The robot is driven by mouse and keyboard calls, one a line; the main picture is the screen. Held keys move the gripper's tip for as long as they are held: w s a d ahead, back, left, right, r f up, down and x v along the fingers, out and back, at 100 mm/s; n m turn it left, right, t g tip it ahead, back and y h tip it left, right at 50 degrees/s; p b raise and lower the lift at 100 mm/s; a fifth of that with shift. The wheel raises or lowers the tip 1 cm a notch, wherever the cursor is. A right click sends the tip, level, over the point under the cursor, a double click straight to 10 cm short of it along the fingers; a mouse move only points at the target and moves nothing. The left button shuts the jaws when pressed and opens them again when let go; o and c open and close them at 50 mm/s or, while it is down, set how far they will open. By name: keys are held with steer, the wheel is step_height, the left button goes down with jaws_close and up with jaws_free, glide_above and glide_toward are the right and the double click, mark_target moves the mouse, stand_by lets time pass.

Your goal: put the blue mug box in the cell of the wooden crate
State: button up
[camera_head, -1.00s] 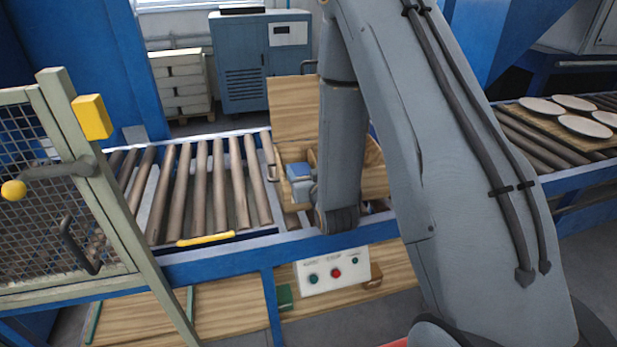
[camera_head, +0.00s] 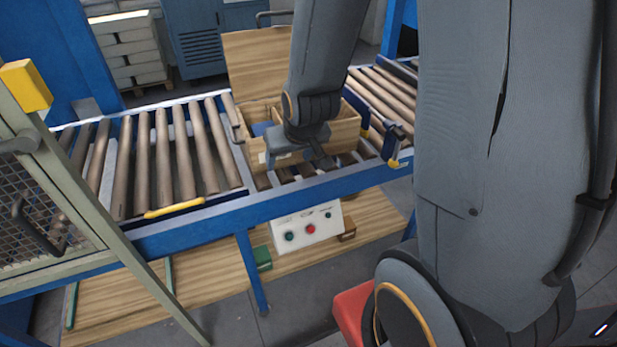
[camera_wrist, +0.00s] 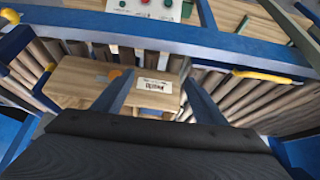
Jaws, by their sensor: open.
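The wooden crate (camera_head: 345,136) stands on the roller conveyor with its lid (camera_head: 258,62) raised at the back. The blue mug box (camera_head: 262,128) shows as a small blue patch inside the crate's left part, low between the walls. Most of it is hidden by the crate and my wrist, so I cannot tell how it sits. My gripper (camera_wrist: 160,78) is open above the crate in the wrist view, with its two fingers apart and nothing seen between them. Past them are the crate's wood (camera_wrist: 80,84) and a white label (camera_wrist: 154,85).
Rollers (camera_head: 160,150) run left of the crate, with a yellow handle (camera_head: 180,211) on the front edge. A blue clamp-like part with a yellow tip (camera_head: 398,163) stands at right. A control box (camera_head: 308,228) hangs below the blue rail. A mesh guard (camera_head: 45,215) is at left.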

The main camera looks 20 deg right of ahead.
steer(key=s+r+g, duration=0.3)
steer(key=s+g, duration=0.1)
steer(key=s, duration=0.8)
steer(key=shift+r+g, duration=0.3)
